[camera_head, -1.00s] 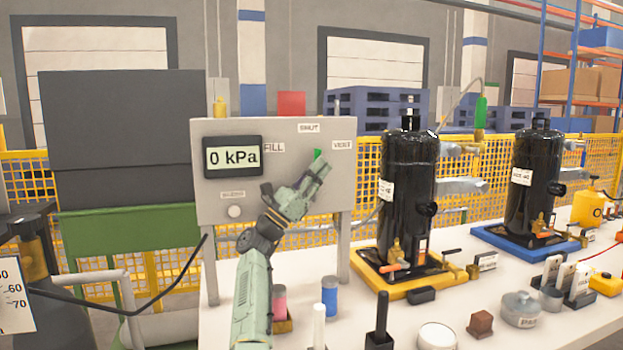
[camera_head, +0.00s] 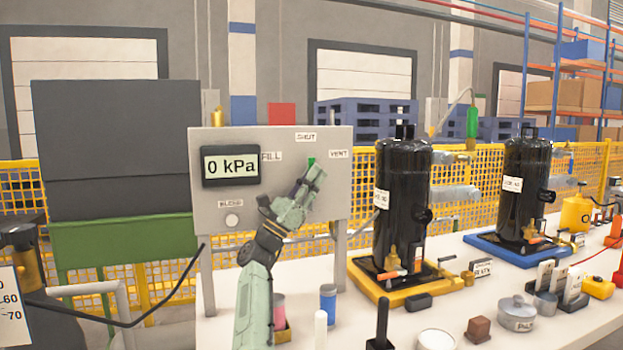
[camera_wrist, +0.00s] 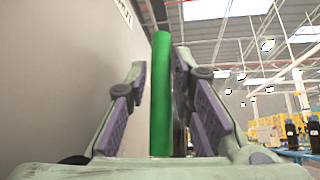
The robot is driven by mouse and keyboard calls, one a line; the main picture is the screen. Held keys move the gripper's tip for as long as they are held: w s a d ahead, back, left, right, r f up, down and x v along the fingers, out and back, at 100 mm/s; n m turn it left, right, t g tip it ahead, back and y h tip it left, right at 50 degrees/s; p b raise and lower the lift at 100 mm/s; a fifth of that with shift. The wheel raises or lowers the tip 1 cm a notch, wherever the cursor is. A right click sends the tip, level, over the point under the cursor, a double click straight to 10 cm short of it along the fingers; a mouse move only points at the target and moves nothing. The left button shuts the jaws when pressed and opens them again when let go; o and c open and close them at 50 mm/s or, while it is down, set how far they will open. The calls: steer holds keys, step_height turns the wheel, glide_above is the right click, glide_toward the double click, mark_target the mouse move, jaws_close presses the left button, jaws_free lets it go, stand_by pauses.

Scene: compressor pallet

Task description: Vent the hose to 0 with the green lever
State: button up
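The grey panel (camera_head: 330,195) carries a display (camera_head: 231,165) reading 0 kPa. Its labels are FILL (camera_head: 271,156) at left, SHUT (camera_head: 306,136) at top and VENT (camera_head: 338,153) at right. The green lever (camera_head: 311,162) shows only its tip, just below SHUT; my gripper (camera_head: 319,172) hides the rest. In the wrist view, the green lever (camera_wrist: 161,95) stands upright between the two fingers of my gripper (camera_wrist: 160,85). The fingers are apart, with a clear gap on the lever's left; whether the right finger touches it I cannot tell.
A round button (camera_head: 232,220) sits under the BLEED label. Black tanks (camera_head: 403,205) (camera_head: 525,185) stand on yellow and blue trays to the right. Small cups and blocks, including a blue cup (camera_head: 328,304), crowd the white bench. The panel face passes close on the wrist view's left.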

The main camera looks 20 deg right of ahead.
steer(key=shift+o, duration=1.2)
steer(key=shift+d+f, duration=0.1)
step_height(320, 180, up, 10)
steer(key=shift+r, duration=0.1)
